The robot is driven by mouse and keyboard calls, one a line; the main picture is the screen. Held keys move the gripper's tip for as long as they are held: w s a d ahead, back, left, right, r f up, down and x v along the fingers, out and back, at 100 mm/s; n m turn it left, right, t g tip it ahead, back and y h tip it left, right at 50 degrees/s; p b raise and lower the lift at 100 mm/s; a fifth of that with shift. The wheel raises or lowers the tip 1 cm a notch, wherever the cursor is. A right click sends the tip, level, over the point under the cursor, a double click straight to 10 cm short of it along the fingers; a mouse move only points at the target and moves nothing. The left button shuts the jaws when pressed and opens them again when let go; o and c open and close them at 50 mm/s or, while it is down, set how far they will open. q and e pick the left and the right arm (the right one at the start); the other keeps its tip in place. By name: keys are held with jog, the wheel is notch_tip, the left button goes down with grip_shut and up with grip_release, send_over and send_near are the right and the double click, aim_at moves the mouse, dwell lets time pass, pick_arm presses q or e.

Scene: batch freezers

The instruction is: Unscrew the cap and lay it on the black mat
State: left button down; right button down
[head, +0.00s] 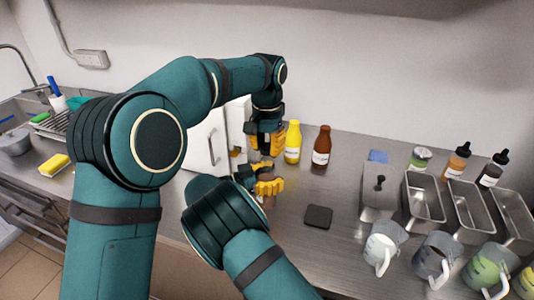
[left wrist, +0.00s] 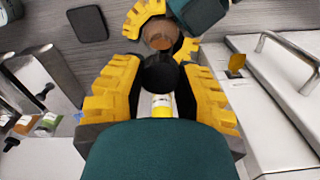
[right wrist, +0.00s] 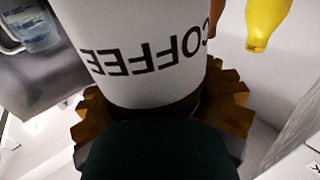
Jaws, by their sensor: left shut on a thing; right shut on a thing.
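The coffee bottle (right wrist: 150,50) is brown with a white label reading COFFEE. My right gripper (head: 268,187) is shut around it, and its yellow fingers also show in the right wrist view (right wrist: 160,118). My left gripper (head: 267,142) is above the right one, pointing down. In the left wrist view its fingers are shut on a black cap (left wrist: 160,73). The brown top of the bottle (left wrist: 160,33) shows beyond the cap, and the cap appears apart from it. The black mat (head: 318,216) lies bare on the steel counter, right of the right gripper.
A yellow bottle (head: 293,142) and a brown bottle (head: 321,146) stand behind the grippers. A white freezer (head: 208,142) stands to the left. Steel containers (head: 424,202) and several jugs (head: 384,248) fill the right side. The counter around the mat is clear.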

dwell(0.3)
grip_release()
jog(key=shift+a, duration=0.1)
